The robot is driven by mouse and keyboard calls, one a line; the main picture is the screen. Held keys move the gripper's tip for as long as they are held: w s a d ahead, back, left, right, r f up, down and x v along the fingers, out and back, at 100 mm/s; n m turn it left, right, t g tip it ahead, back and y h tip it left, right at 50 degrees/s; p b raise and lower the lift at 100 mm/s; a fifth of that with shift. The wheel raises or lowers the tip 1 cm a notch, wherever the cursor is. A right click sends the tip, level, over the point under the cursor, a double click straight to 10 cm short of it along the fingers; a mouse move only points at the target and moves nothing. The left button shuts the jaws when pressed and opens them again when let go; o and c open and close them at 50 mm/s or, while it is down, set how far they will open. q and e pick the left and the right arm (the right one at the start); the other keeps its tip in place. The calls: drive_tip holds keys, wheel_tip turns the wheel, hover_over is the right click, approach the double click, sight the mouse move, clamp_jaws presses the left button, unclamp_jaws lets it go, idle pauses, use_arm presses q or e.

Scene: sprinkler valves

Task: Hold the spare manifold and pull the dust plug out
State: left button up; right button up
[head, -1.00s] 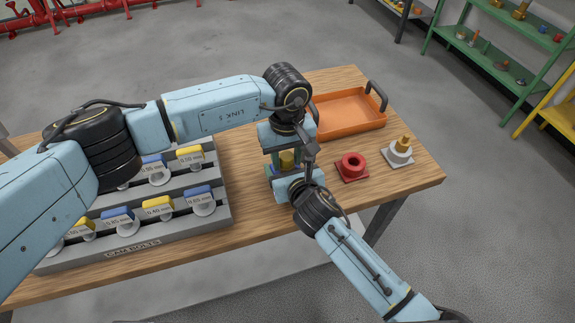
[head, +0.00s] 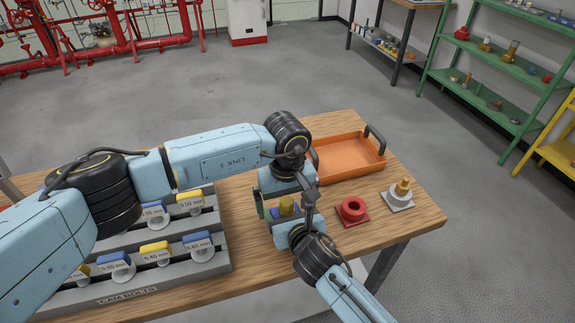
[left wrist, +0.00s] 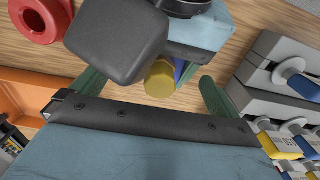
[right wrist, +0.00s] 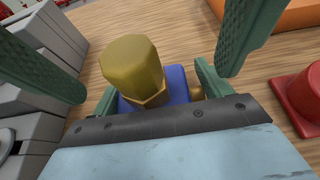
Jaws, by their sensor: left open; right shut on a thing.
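The spare manifold shows as a blue body (head: 284,213), mostly hidden between my grippers in the head view; its blue side (right wrist: 178,82) shows in the right wrist view. A yellow-brass plug (right wrist: 132,68), apparently the dust plug, stands on it with a hexagonal foot. It also shows in the left wrist view (left wrist: 160,80). My right gripper (right wrist: 157,92) is shut on the manifold's blue body. My left gripper (head: 281,207) is open above, with its green fingers on either side of the plug and apart from it.
An orange tray (head: 345,176) stands behind on the wooden table. A red ring fitting (head: 353,211) and a pale flange with a brass stem (head: 401,196) stand to the right. A stepped grey cam bolt rack (head: 120,292) with colored tags fills the left.

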sight(287, 201)
use_arm(q)
drive_tip(key=shift+c, duration=0.4)
drive_tip(key=shift+r, duration=0.35)
drive_tip(key=shift+c, duration=1.1)
wheel_tip(287, 201, up, 6)
drive_tip(key=shift+r, duration=0.1)
drive_tip(key=c, duration=0.8)
drive_tip(key=shift+f, duration=3.35)
clamp_jaws()
drive_tip(key=o, duration=1.1)
unclamp_jaws()
